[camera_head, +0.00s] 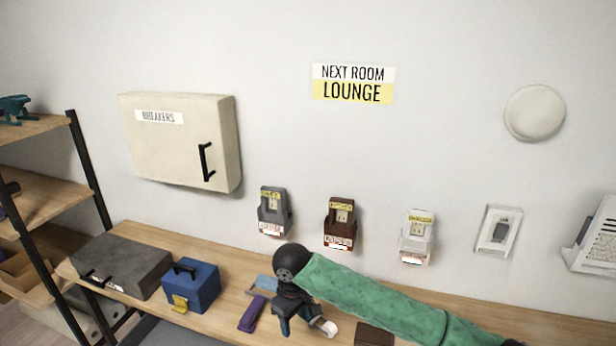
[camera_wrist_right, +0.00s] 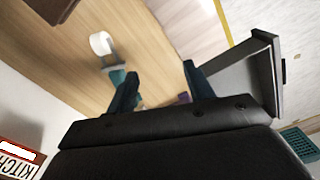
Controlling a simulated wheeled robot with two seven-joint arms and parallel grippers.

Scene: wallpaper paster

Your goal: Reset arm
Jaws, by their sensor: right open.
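My right arm, in a green sleeve, comes in from the right in the head view. Its gripper (camera_head: 298,322) hangs low over the wooden counter (camera_head: 462,304), pointing down. In the right wrist view its two dark fingers (camera_wrist_right: 162,88) stand apart with nothing between them. A white roll (camera_wrist_right: 101,43), apparently a tape dispenser with a teal part, lies on the counter beyond the fingers; the roll also shows beside the gripper in the head view (camera_head: 329,328). My left gripper is not in view.
On the counter are a purple object (camera_head: 251,314), a blue toolbox (camera_head: 196,280), a dark grey case (camera_head: 122,262) and a brown block (camera_head: 374,335). The wall behind has a breaker box (camera_head: 175,160), several switch units and a lounge sign (camera_head: 353,83). Shelves (camera_head: 40,196) stand left.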

